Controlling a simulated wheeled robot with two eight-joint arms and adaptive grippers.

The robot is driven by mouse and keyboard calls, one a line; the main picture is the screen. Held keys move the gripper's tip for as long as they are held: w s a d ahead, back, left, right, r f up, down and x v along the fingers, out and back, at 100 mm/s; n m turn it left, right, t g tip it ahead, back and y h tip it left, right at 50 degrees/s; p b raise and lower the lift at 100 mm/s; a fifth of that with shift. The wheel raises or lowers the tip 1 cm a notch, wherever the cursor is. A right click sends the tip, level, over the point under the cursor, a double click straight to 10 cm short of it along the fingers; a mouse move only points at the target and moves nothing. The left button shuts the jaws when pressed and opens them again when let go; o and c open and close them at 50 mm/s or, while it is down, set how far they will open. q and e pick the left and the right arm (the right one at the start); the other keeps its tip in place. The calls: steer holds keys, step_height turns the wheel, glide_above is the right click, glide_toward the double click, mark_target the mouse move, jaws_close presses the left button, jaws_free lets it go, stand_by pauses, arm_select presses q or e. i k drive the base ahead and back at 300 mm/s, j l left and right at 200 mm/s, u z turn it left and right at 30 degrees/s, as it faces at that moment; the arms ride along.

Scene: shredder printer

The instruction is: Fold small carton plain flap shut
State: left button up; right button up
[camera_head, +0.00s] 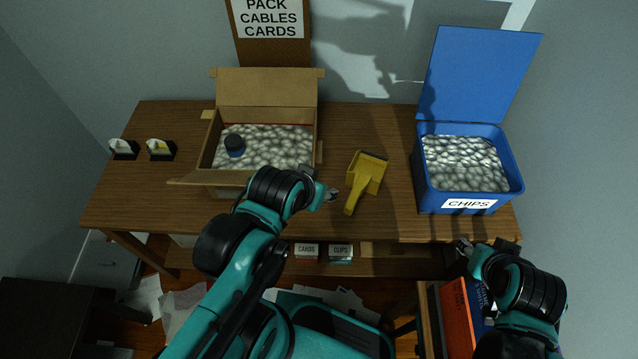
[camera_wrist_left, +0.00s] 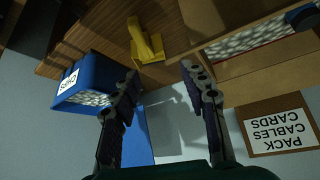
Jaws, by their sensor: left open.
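The small carton (camera_head: 211,142) stands on the table, filled with pale packing chips, with a dark round blue-sided item on top at the left. Its back flap (camera_head: 266,88) stands up and its front flap (camera_head: 212,179) sticks outward; I cannot tell which is the plain one. The carton also shows at the upper right of the left wrist view (camera_wrist_left: 262,66). My left gripper (camera_head: 328,193) is open and empty, right of the carton's front corner; its spread fingers show in the wrist view (camera_wrist_left: 158,82). My right gripper (camera_head: 466,247) is low, before the table's front edge; its jaws are too small to read.
A yellow scoop (camera_head: 366,178) lies right of the carton. A blue lidded bin (camera_head: 427,194) marked CHIPS stands open farther right. Two small holders (camera_head: 124,150) sit at the left. A sign (camera_head: 268,18) hangs behind the carton. Drawers and shelves lie below.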

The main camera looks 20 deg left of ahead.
mark_target(234, 178)
steer(key=k+u, duration=0.1)
steer(key=k, duration=0.4)
steer(key=j+u, duration=0.1)
steer(key=u, duration=1.05)
